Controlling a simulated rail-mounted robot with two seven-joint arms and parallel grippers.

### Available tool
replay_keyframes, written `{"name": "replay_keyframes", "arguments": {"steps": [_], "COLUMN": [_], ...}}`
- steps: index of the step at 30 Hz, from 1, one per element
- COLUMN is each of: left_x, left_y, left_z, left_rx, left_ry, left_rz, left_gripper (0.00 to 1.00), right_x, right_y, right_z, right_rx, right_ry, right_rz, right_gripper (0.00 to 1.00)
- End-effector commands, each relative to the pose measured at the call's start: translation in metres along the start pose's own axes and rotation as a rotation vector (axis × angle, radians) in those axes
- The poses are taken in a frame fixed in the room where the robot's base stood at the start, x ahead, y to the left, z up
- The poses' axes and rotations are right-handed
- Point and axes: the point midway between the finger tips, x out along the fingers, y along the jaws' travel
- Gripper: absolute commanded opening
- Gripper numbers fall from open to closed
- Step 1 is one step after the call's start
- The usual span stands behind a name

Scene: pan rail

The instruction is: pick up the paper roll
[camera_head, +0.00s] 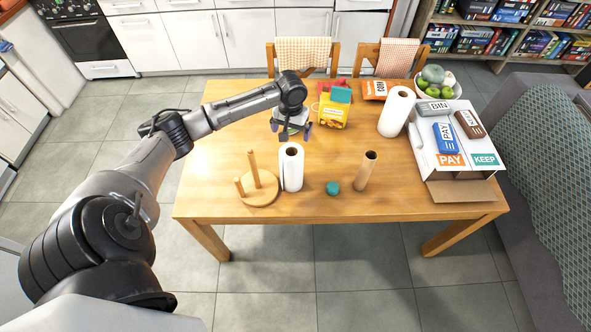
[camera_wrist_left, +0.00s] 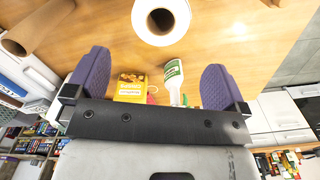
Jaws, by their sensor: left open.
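A white paper roll (camera_head: 291,172) stands upright on the wooden table, just right of a wooden roll holder (camera_head: 262,192). A second, larger paper roll (camera_head: 396,114) stands further back to the right. My left gripper (camera_head: 291,128) is open and empty, behind the nearer roll and above the table. In the left wrist view a paper roll (camera_wrist_left: 181,28) shows end-on at the top, beyond and between the open purple fingers of my left gripper (camera_wrist_left: 155,75), apart from them. My right gripper is not in view.
A bare cardboard tube (camera_head: 366,171) and a teal ball (camera_head: 332,188) are right of the nearer roll. A yellow box (camera_head: 332,112) stands behind. A white bottle (camera_wrist_left: 173,82) shows beyond the wrist. A sorting box (camera_head: 455,160) fills the table's right end.

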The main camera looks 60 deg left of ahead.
Motion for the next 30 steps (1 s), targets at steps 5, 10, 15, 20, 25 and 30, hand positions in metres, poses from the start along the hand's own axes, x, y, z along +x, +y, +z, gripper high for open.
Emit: {"name": "replay_keyframes", "arguments": {"steps": [5,10,15,20,25,30], "left_x": [0.025,0.054,0.075,0.084,0.094,0.117], "left_y": [0.0,0.0,0.0,0.0,-0.001,-0.003], "left_z": [0.001,0.001,0.0,0.0,0.0,0.0], "left_rx": [-0.021,-0.019,-0.019,-0.017,-0.018,-0.018], "left_ry": [-0.005,-0.003,-0.001,0.0,-0.001,-0.001], "left_rz": [-0.001,0.0,-0.001,-0.001,-0.001,-0.002], "left_gripper": [1.0,1.0,1.0,1.0,1.0,1.0], "right_x": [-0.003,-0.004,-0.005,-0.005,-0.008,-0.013], "right_y": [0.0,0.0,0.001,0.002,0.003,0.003], "right_z": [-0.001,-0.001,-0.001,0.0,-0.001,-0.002], "right_rx": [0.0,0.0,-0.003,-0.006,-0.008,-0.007], "right_ry": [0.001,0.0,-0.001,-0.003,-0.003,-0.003], "right_rz": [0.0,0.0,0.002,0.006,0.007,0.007], "right_gripper": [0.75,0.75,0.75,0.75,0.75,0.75]}}
